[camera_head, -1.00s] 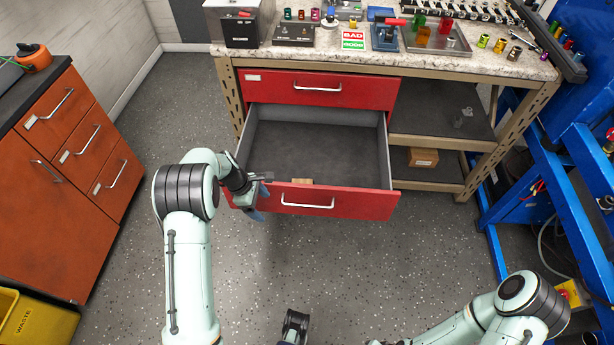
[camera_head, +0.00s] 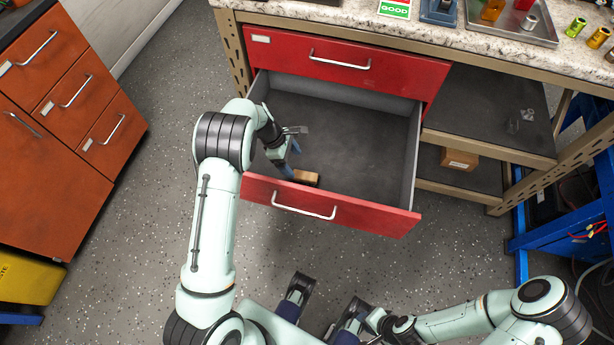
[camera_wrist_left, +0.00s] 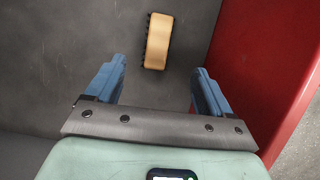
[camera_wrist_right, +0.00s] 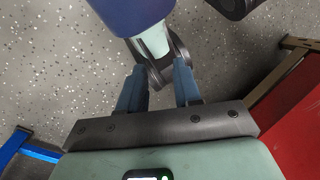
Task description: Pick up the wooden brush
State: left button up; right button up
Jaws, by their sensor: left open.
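The wooden brush (camera_head: 305,178) is a small tan block lying on the floor of the open red drawer, close to its front panel. In the left wrist view the brush (camera_wrist_left: 157,41) shows its curved wooden back with dark bristles along its left edge. My left gripper (camera_wrist_left: 159,68) is open and empty, reaching down into the drawer. The brush lies ahead of and between its blue fingers, not held. In the head view the left gripper (camera_head: 288,165) is just left of the brush. My right gripper (camera_wrist_right: 160,78) is open, with an empty gap, above the floor near my own body.
The open drawer (camera_head: 330,208) has a red front with a silver handle and grey side walls around the brush. A closed red drawer (camera_head: 345,65) and the bench top are above it. A cardboard box (camera_head: 459,159) sits on a lower shelf. The rest of the drawer is empty.

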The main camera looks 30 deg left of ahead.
aim_at(306, 175)
pick_arm(q)
jog(key=x, duration=0.5)
jog(key=shift+d+f+b, duration=0.15)
jog(key=shift+f+b, duration=0.05)
jog(key=shift+b, duration=0.2)
jog(key=x, duration=0.3)
jog(key=b+x, duration=0.1)
jog(key=x, duration=0.1)
jog(key=shift+w+d+r, duration=0.15)
jog(key=shift+w+d, duration=0.15)
jog(key=shift+w, duration=0.05)
jog(key=c, duration=1.2)
pick_arm(e)
jog(key=shift+w+d+f+t, duration=0.15)
jog(key=shift+w+d+f, duration=0.05)
jog(key=shift+w+f, duration=0.3)
jog(key=shift+w+d+f+t, duration=0.15)
jog(key=shift+w+f, duration=0.25)
jog(key=shift+f, duration=0.15)
